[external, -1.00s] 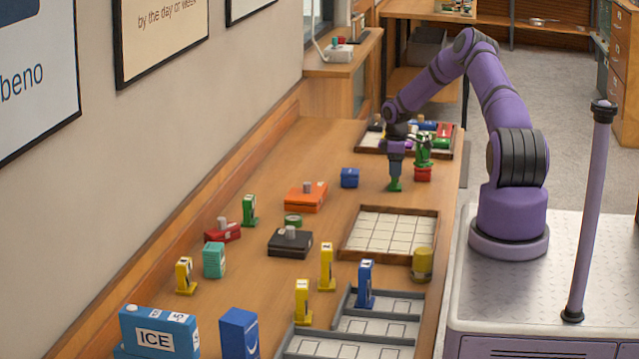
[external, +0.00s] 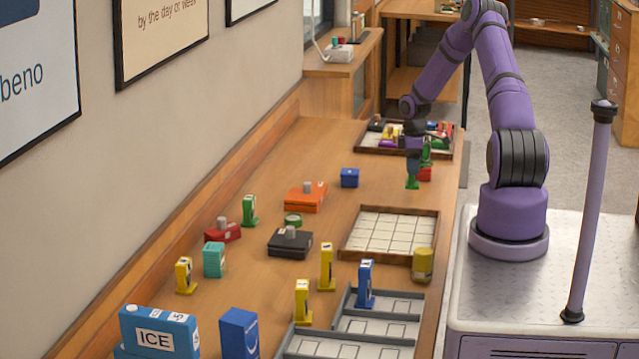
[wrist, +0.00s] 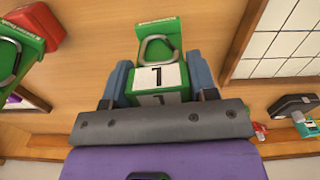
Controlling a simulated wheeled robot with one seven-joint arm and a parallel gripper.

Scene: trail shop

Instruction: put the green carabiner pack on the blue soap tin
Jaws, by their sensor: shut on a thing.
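My gripper (external: 413,170) is shut on a green carabiner pack (external: 412,183), which hangs upright below it. The wrist view shows this pack (wrist: 160,42) between the two fingers, with a carabiner and a label reading 1. Whether its base touches the table cannot be told. The blue soap tin (external: 349,178) sits on the table to the left of my gripper, with nothing on it; I do not make it out in the wrist view. Another green carabiner pack (wrist: 18,38) stands by a red tin (wrist: 38,33) at the left of the wrist view, close to the held pack.
The red tin (external: 425,174) is just right of the held pack. A filled tray (external: 366,150) lies behind, and an empty gridded tray (external: 391,230) in front. An orange case (external: 305,197) is left of the blue tin. Table between the blue tin and my gripper is clear.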

